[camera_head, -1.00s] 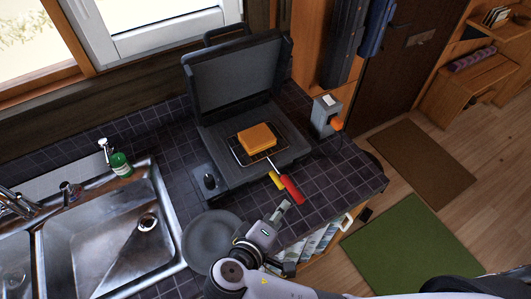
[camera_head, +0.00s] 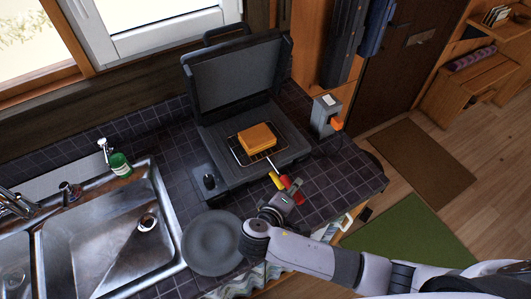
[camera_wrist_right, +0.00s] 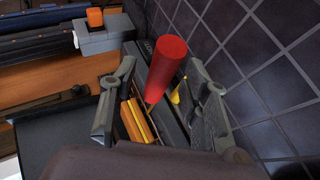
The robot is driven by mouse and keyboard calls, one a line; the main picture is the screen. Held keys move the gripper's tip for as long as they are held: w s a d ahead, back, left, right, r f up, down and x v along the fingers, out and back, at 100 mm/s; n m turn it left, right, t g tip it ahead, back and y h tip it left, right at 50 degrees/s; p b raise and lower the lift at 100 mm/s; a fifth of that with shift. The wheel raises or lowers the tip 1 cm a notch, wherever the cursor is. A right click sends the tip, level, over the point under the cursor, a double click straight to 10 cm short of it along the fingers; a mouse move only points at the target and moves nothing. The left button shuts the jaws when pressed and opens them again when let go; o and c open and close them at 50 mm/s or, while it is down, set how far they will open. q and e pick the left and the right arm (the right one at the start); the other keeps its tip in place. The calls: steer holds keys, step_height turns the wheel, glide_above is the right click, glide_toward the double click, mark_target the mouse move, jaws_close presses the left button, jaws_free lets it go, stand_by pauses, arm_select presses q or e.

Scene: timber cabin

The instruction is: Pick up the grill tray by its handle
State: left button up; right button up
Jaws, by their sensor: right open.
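The grill tray (camera_head: 240,155) is a small wire rack lying in the open grill (camera_head: 222,177), with a toasted sandwich (camera_head: 257,138) on it. Its red handle (camera_head: 291,184) sticks out over the grill's front edge towards me. My right gripper (camera_head: 289,193) is at the handle's near end and partly covers it. In the right wrist view the red handle (camera_wrist_right: 166,62) stands between the two spread fingers (camera_wrist_right: 160,105), with gaps showing at its sides. The tray's wires are mostly hidden there. My left gripper is out of view.
A yellow piece (camera_head: 275,180) sits beside the handle. A grey plate (camera_head: 212,243) lies at the counter's front, left of my right arm. A sink (camera_head: 105,235) is further left. A grey box with an orange knob (camera_head: 327,115) stands right of the grill.

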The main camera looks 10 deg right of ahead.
steer(key=shift+s, duration=0.1)
steer(key=shift+c, duration=0.2)
steer(key=shift+c, duration=0.7)
jaws_close()
steer(key=shift+r, duration=0.1)
